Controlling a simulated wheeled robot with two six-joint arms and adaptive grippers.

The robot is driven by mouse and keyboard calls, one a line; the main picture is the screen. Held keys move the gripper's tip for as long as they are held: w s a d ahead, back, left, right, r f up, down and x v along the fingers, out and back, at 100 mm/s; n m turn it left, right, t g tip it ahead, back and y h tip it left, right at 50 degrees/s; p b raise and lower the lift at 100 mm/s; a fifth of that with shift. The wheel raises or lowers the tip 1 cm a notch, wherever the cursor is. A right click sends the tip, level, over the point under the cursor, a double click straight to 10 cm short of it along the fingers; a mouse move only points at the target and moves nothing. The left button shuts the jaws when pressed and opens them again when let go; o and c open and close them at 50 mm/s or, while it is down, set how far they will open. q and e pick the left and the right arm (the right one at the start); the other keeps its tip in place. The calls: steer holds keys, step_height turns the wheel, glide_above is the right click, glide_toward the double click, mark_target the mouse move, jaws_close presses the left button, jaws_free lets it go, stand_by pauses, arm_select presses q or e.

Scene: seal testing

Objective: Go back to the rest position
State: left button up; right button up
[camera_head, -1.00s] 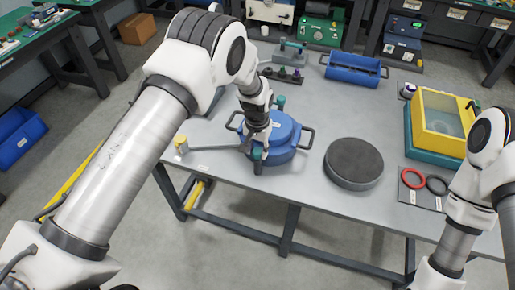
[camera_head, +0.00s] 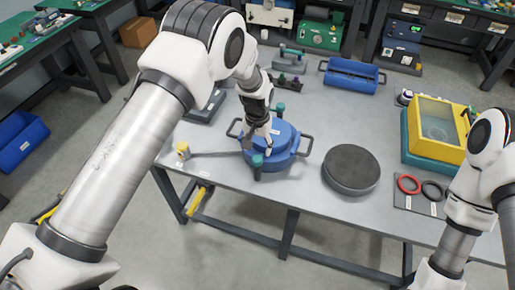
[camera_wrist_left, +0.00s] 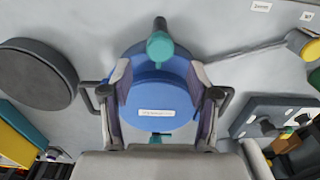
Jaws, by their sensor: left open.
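My left gripper (camera_head: 262,142) is open over the front part of the blue round vessel (camera_head: 285,160), with nothing between its fingers. In the left wrist view the two fingers (camera_wrist_left: 160,90) stand apart on either side of the vessel's blue lid (camera_wrist_left: 165,105), which bears a white label. A teal knob (camera_head: 257,161) stands at the vessel's near edge; it also shows in the left wrist view (camera_wrist_left: 160,46), beyond the fingertips. Another teal knob (camera_head: 280,107) is at the far side. My right arm shows at the right edge, but its gripper is out of view.
A grey bar with a yellow end (camera_head: 183,150) lies left of the vessel. A dark round disc (camera_head: 350,170) is right of it. A red ring (camera_head: 408,184) and a yellow-rimmed box (camera_head: 440,128) are farther right. A blue tray (camera_head: 352,75) is at the back.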

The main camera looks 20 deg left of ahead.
arm_select(q)
steer(key=shift+s+r, duration=0.1)
steer(key=shift+r, duration=0.8)
steer(key=shift+f, duration=0.1)
arm_select(e)
steer(key=shift+s+r, duration=0.1)
steer(key=shift+r, duration=0.45)
